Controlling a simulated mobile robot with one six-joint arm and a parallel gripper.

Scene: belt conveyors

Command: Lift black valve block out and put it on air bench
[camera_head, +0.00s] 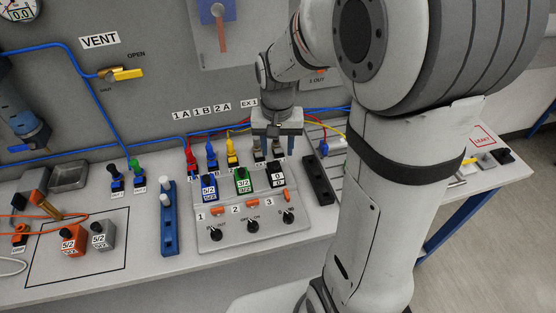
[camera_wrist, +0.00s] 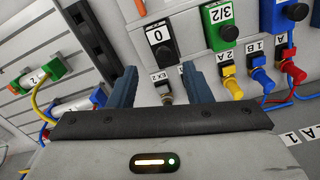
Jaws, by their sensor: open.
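The black valve block (camera_head: 277,176), with a white "0" label, sits at the right end of a row of valves on a sloped grey manifold panel (camera_head: 262,218). A blue 5/2 block and a green 3/2 block stand left of it. In the wrist view the black block (camera_wrist: 162,45) shows beyond my fingertips. My gripper (camera_head: 277,143) is open and empty, just behind the black block. In the wrist view its blue fingers (camera_wrist: 163,84) stand either side of a metal EX 2 fitting; I cannot tell whether they touch it. The pale bench top (camera_head: 140,265) carries everything.
An outlined square on the bench holds orange (camera_head: 73,240) and grey (camera_head: 101,236) 5/2 blocks. Coloured plugs with hoses stand behind the valves. A blue bar with white knobs (camera_head: 168,219) is left of the panel and a black bar (camera_head: 319,181) right. Bare bench lies within the square.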

